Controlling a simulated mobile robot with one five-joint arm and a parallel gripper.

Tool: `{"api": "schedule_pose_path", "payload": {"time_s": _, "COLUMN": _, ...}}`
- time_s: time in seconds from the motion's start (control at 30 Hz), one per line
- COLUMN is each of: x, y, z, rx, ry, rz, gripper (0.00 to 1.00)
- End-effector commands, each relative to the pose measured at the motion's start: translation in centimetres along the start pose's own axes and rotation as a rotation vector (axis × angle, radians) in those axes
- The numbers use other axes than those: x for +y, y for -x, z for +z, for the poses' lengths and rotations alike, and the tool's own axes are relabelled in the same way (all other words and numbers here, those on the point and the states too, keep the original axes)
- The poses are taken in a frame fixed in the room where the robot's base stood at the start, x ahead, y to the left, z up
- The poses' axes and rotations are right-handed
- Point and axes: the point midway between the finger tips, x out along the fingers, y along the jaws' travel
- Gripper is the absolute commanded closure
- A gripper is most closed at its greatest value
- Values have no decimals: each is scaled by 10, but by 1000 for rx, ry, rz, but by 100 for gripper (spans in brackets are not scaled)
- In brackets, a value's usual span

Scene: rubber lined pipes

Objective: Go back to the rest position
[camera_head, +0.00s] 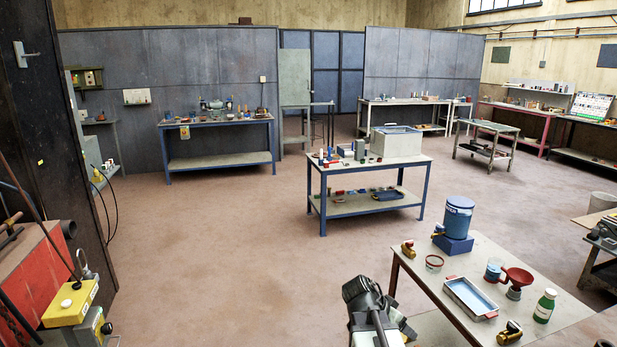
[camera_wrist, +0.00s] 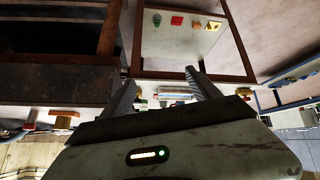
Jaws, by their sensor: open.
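My gripper (camera_wrist: 160,84) shows in the wrist view with its two ridged grey fingers apart and nothing held between them. In the head view, part of my dark arm shows at the bottom centre, left of the near table (camera_head: 440,290). I cannot make out the fingertips there. The wrist view looks tilted, with a pale panel or tabletop (camera_wrist: 180,50) in a brown frame beyond the fingers. Several small coloured things lie on or near it.
The near table holds a blue drum (camera_head: 458,217), a blue-lined tray (camera_head: 470,298), a red funnel (camera_head: 517,278) and a green bottle (camera_head: 545,306). A blue-legged table (camera_head: 345,207) stands mid-floor. A yellow box (camera_head: 70,303) is at left. Open floor (camera_head: 240,250) lies between.

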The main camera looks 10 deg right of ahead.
Motion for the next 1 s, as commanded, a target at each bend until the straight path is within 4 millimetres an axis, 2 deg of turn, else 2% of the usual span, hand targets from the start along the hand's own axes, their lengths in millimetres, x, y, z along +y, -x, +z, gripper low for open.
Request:
{"api": "schedule_pose_path", "payload": {"time_s": 0.03, "x": -20, "y": 25, "z": 33, "rx": -66, "ry": 107, "rz": -50, "gripper": 29}}
{"api": "schedule_pose_path", "payload": {"time_s": 0.13, "x": -49, "y": 66, "z": 105, "rx": -220, "ry": 359, "rz": -157, "gripper": 29}}
{"api": "schedule_pose_path", "payload": {"time_s": 0.2, "x": -57, "y": 92, "z": 153, "rx": -341, "ry": 565, "rz": -249, "gripper": 29}}
{"api": "schedule_pose_path", "payload": {"time_s": 0.3, "x": -53, "y": 112, "z": 196, "rx": -488, "ry": 837, "rz": -395, "gripper": 29}}
{"api": "schedule_pose_path", "payload": {"time_s": 0.4, "x": -51, "y": 124, "z": 212, "rx": -534, "ry": 1017, "rz": -490, "gripper": 29}}
{"api": "schedule_pose_path", "payload": {"time_s": 0.5, "x": -49, "y": 124, "z": 214, "rx": -526, "ry": 1109, "rz": -515, "gripper": 29}}
{"api": "schedule_pose_path", "payload": {"time_s": 1.0, "x": -50, "y": 123, "z": 212, "rx": -518, "ry": 1124, "rz": -519, "gripper": 29}}
